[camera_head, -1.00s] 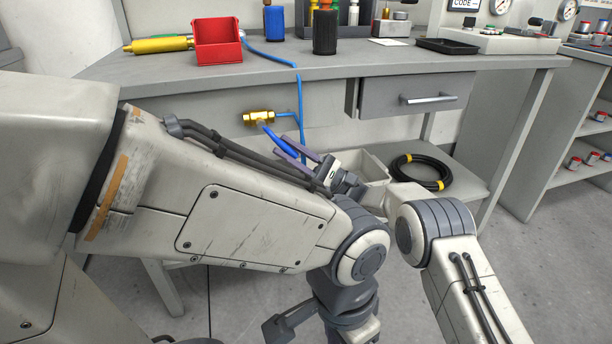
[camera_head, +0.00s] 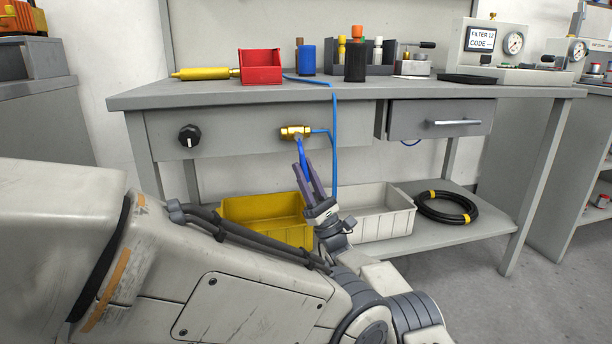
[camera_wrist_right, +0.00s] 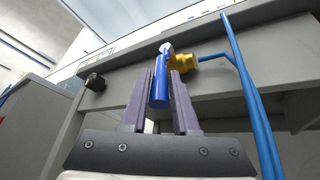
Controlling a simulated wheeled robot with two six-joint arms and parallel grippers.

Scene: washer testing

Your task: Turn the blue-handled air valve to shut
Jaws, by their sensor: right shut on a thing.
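The brass air valve (camera_head: 295,131) is mounted on the front panel under the bench top. Its blue handle (camera_head: 302,155) hangs down from the valve body, nearly vertical with a slight tilt. My right gripper (camera_head: 306,172) reaches up from below, shut on the handle. In the right wrist view the blue handle (camera_wrist_right: 159,90) stands between the two fingers (camera_wrist_right: 161,100), with the brass body (camera_wrist_right: 182,62) just beyond the tips. My left gripper is not in view.
A blue hose (camera_head: 335,150) runs down just right of the valve. A black knob (camera_head: 189,135) is to its left, and a partly open drawer (camera_head: 440,118) to its right. Below are a yellow bin (camera_head: 262,212), a white bin (camera_head: 385,222) and a coiled black hose (camera_head: 446,207).

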